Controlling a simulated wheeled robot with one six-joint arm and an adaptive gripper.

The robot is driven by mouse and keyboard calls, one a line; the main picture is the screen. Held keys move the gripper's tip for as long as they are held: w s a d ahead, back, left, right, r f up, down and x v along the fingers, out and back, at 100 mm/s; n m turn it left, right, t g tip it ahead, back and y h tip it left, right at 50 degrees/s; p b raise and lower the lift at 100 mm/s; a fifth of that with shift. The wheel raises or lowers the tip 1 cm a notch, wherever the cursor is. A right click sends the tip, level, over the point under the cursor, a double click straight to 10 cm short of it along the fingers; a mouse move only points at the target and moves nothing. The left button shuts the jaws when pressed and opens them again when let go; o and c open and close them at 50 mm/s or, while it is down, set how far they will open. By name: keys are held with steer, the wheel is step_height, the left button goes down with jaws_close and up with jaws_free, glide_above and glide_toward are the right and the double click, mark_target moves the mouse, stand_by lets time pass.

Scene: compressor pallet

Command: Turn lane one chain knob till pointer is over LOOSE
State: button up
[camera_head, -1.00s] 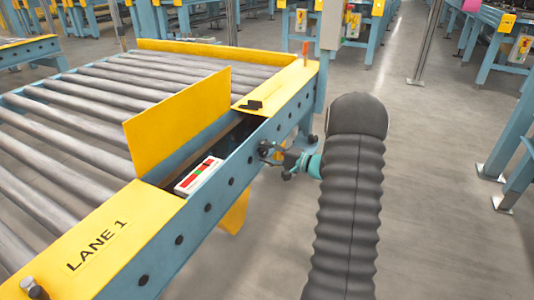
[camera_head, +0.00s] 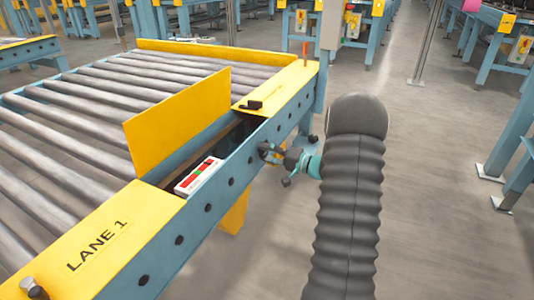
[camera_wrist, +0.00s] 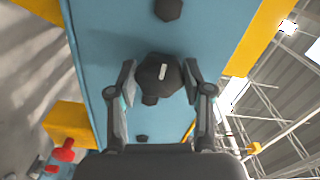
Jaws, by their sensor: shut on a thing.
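The chain knob (camera_wrist: 158,74) is dark and many-sided, with a short white mark on its face, in the wrist view. It sits on the blue side rail of lane one. My gripper (camera_wrist: 160,82) has one finger on each side of the knob and is shut on it. In the head view my gripper (camera_head: 272,155) is at the outer face of the rail and hides the knob. A red, green and white indicator (camera_head: 198,176) lies in the open bay behind the rail. Its pointer and lettering are too small to read.
A raised yellow cover (camera_head: 178,122) stands beside the bay. A yellow plate marked LANE 1 (camera_head: 97,246) is at the near end, and a small black part (camera_head: 250,105) lies on the far yellow plate. Rollers fill the left.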

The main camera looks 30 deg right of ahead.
steer(key=o, duration=1.2)
steer(key=shift+a, duration=0.1)
steer(key=shift+c, duration=0.2)
steer(key=v, duration=1.2)
